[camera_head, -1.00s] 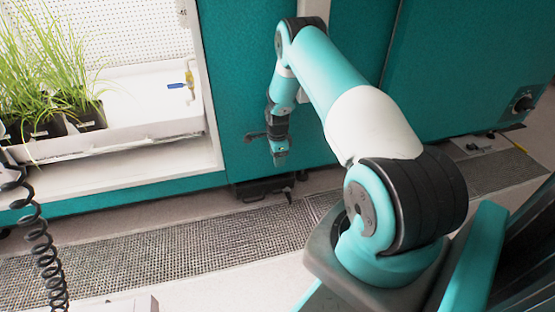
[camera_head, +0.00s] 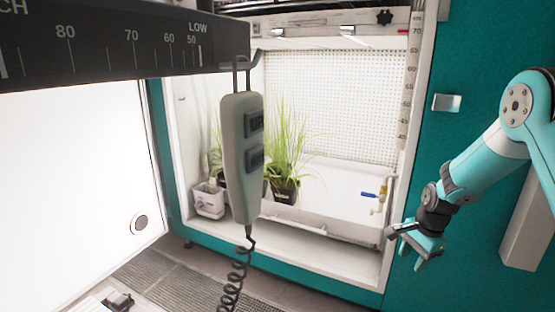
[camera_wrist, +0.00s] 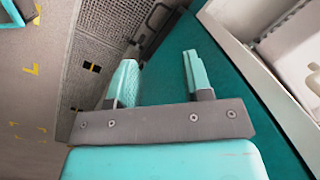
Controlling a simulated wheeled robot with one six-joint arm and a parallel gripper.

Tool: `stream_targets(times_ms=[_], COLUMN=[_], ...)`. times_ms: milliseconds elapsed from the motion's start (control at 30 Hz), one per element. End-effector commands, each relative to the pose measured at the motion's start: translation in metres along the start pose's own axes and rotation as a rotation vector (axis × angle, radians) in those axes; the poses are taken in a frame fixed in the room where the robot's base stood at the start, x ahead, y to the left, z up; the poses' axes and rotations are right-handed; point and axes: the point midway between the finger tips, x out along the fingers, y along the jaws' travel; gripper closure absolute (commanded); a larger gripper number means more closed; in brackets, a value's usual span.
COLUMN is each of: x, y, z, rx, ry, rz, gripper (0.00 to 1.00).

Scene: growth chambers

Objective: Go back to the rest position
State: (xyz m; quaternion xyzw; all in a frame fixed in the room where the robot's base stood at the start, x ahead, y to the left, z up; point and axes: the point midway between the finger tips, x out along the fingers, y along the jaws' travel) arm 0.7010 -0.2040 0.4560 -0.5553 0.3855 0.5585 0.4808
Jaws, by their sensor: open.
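My gripper (camera_head: 430,250) hangs at the right of the head view, in front of the teal wall beside the chamber opening. Its jaws are apart and nothing shows between them. In the wrist view my gripper (camera_wrist: 160,80) has its two teal fingers spread, with floor and a teal panel behind them. My arm comes in from the right edge of the head view, bent with the gripper low.
An open growth chamber (camera_head: 385,262) holds potted grass (camera_head: 285,190) and a blue-handled valve (camera_head: 376,195). A grey pendant (camera_head: 240,160) on a coiled cord hangs in front. A white door (camera_head: 70,190) stands open at left. Floor grating (camera_head: 190,285) lies below.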

Motion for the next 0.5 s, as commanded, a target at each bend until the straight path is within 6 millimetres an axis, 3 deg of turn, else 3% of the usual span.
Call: stream_targets(times_ms=[33, 133, 233, 400, 500], x=[-0.035, -0.087, -0.135, -0.200, -0.222], y=[-0.004, 0.000, 0.018, 0.074, 0.109], z=[0.033, 0.094, 0.157, 0.247, 0.281], rx=[-0.129, -0.406, -0.694, -1.171, -1.391], ry=[-0.014, -0.047, -0.079, -0.127, -0.148], rz=[-0.016, -0.043, -0.074, -0.133, -0.163], gripper=[0.54, 0.54, 0.54, 0.54, 0.54])
